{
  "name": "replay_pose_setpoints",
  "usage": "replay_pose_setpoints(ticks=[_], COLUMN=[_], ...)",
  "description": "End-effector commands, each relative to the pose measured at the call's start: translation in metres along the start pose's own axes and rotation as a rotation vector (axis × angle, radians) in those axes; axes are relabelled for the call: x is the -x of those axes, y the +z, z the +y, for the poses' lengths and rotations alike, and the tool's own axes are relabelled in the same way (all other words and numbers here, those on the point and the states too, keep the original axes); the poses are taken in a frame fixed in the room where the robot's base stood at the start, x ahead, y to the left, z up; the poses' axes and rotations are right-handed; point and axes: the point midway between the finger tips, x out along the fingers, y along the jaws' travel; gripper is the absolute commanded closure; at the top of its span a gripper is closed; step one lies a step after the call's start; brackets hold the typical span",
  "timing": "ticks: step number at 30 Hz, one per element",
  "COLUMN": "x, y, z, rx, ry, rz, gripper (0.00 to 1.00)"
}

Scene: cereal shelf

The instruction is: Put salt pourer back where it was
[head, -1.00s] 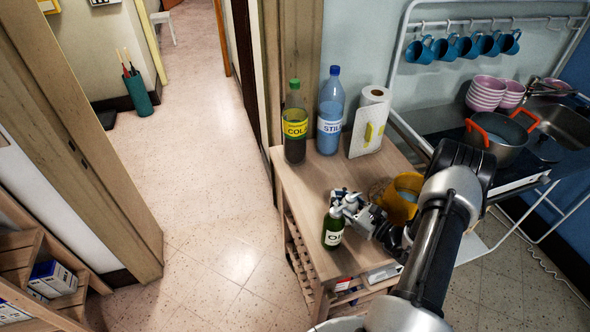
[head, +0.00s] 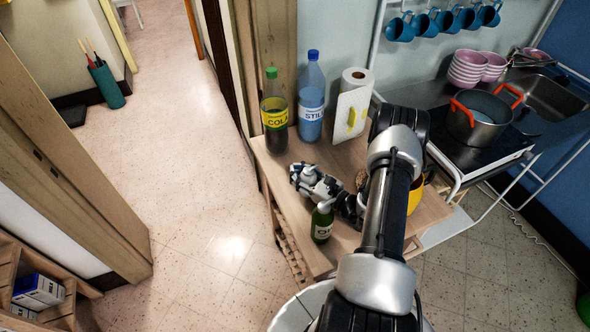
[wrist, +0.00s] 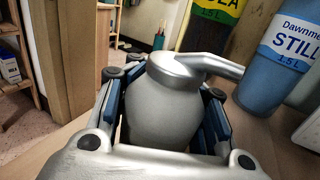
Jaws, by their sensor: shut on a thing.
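The salt pourer (wrist: 165,108) is a grey, rounded vessel with a silver top and a spout to the right. In the wrist view it stands between the blue-padded fingers of my gripper (wrist: 168,90), which is shut on it. In the head view my gripper (head: 308,178) is low over the left part of the wooden table (head: 272,165), behind the green oil bottle (head: 321,224). The pourer is hard to tell from the fingers there. I cannot tell whether its base touches the table.
A cola bottle (head: 274,115), a water bottle (head: 311,100) and a paper roll (head: 355,80) with a white board (head: 350,114) stand at the table's back. A yellow pot (head: 415,195) is partly behind my arm. Some table surface is bare between gripper and bottles.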

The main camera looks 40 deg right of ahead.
Motion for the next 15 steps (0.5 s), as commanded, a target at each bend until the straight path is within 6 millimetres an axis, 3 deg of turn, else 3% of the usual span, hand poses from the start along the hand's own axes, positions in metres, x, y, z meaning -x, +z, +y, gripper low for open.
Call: replay_pose_setpoints(ticks=[5, 6, 15], x=[-0.0012, -0.0011, -0.001], y=[-0.003, -0.004, -0.0025], z=[0.0013, 0.0014, 0.0012], rx=[0.0, 0.0, 0.0], ry=[0.005, 0.004, 0.004], rz=[-0.001, 0.0, 0.0], gripper=[1.0, 0.71, 0.51])
